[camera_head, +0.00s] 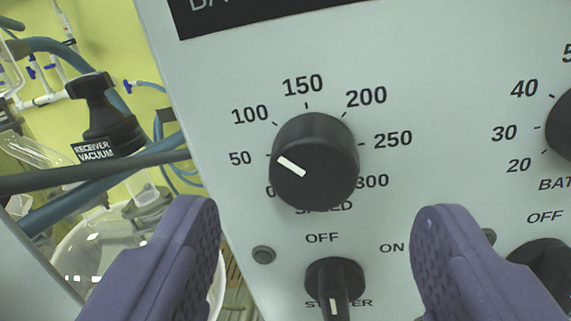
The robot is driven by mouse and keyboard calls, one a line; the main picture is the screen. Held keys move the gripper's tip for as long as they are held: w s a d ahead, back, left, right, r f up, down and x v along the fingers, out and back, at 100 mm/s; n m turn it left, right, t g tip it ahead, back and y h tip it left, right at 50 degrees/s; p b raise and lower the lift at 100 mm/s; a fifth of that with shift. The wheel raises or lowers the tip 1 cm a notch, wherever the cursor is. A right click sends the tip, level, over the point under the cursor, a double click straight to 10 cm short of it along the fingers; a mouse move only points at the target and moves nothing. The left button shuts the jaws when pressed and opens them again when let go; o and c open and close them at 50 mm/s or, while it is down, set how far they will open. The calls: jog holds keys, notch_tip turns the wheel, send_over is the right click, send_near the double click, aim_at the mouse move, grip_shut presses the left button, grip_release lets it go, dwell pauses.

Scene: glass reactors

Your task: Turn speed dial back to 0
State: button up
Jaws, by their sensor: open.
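The speed dial (314,162) is a round black knob with a white mark, on a pale grey panel (235,60). Its scale runs from 0 to 300, and the white mark points to the upper left, near 50. The 0 at its lower left is partly hidden by the knob. My gripper (325,225) is open and empty. Its two purple ridged fingers show at the lower left and lower right, spread wider than the dial and lower in the picture. No finger appears to touch the dial.
Below the dial is a black stirrer switch (335,283) with OFF and ON labels. Another knob (563,125) and switch (545,265) are at the right edge. At left are a black receiver vacuum valve (105,125), hoses, bars and glassware.

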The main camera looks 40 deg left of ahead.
aim_at(316, 175)
jog(key=x, duration=0.5)
jog(key=c, duration=1.1)
jog(key=shift+o, duration=0.2)
jog(key=shift+b, duration=0.3)
